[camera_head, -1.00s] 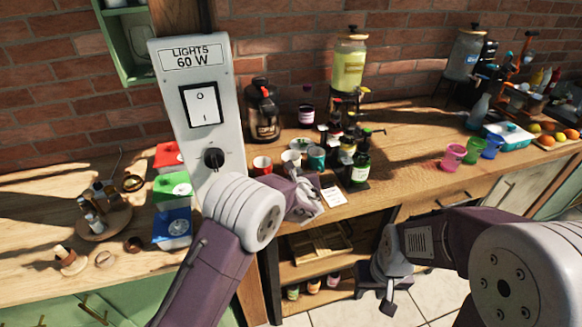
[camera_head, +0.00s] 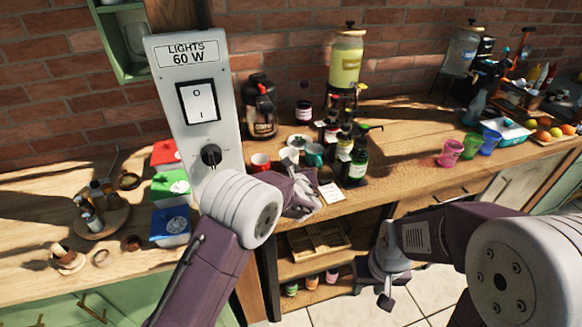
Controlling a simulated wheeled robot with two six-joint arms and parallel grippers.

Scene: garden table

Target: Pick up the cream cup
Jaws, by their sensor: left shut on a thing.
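The cream cup (camera_head: 289,155) stands on the wooden counter between a red cup (camera_head: 260,162) and a teal cup (camera_head: 314,155). Its lower part is hidden by my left gripper (camera_head: 291,170), which reaches it from the front and is shut on it. I cannot tell whether the cup is off the counter. My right gripper (camera_head: 386,296) hangs low in front of the shelves, far from the cups; its jaw opening is not clear.
A light switch panel (camera_head: 197,105) stands close on the left. Dark bottles (camera_head: 356,162) stand right of the teal cup, and a coffee pot (camera_head: 259,108) behind the cups. A white card (camera_head: 332,193) lies at the front. The counter further right is clear up to a pink cup (camera_head: 450,153).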

